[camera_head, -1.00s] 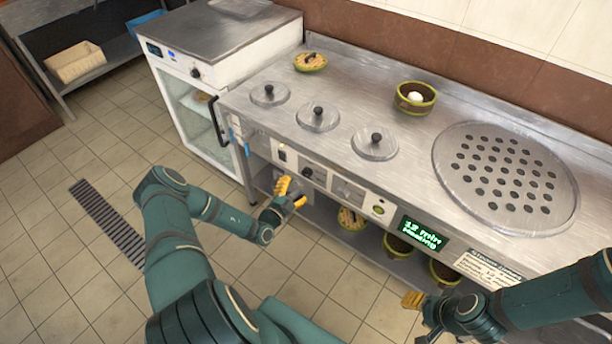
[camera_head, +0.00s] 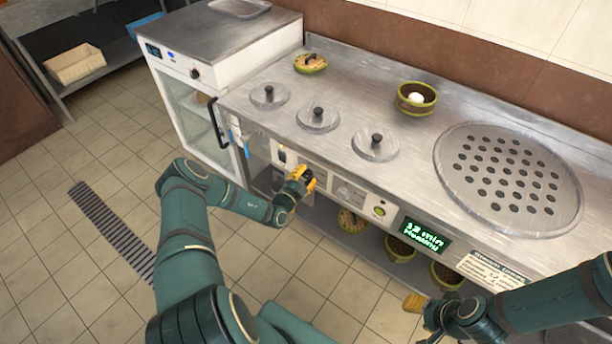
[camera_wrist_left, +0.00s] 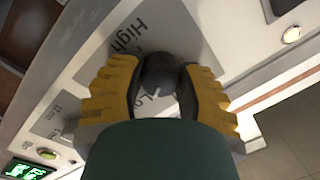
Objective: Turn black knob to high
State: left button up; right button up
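The black knob (camera_wrist_left: 160,74) is on the stove's front panel, with a white mark on its face that points down and slightly left in the left wrist view. The word "High" is printed above it to the left, and a partly hidden "Low" label is below. My left gripper (camera_head: 303,178) is at the panel with its yellow fingers on both sides of the knob. In the left wrist view the fingers (camera_wrist_left: 159,88) lie very close to the knob; whether they press on it is unclear. My right gripper (camera_head: 422,318) is low at the front right, away from the panel.
A second control plate (camera_head: 348,192) and a green-lit button (camera_head: 379,211) sit right of the knob, then a green display (camera_head: 425,235). Lidded pots (camera_head: 318,118) are set in the steel counter (camera_head: 410,165). A door handle (camera_head: 216,122) juts out at the left.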

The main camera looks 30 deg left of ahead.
pick_arm(q)
grip_shut()
jog(key=shift+m, duration=0.4)
jog(key=m, duration=0.4)
jog(key=shift+m+p, duration=0.3)
jog(key=shift+m, duration=0.1)
jog(key=m, duration=0.6)
jog(key=shift+f+m+t+h+p, duration=0.1)
jog(key=shift+m+t+h+p, duration=0.2)
jog(key=shift+m+t+p, duration=0.1)
jog(key=m+h+p, duration=0.1)
jog(key=m, duration=0.6)
jog(key=m+p, duration=0.1)
jog(key=m, duration=0.5)
jog(key=shift+a+h+p, duration=0.1)
jog(key=shift+h+p, duration=0.2)
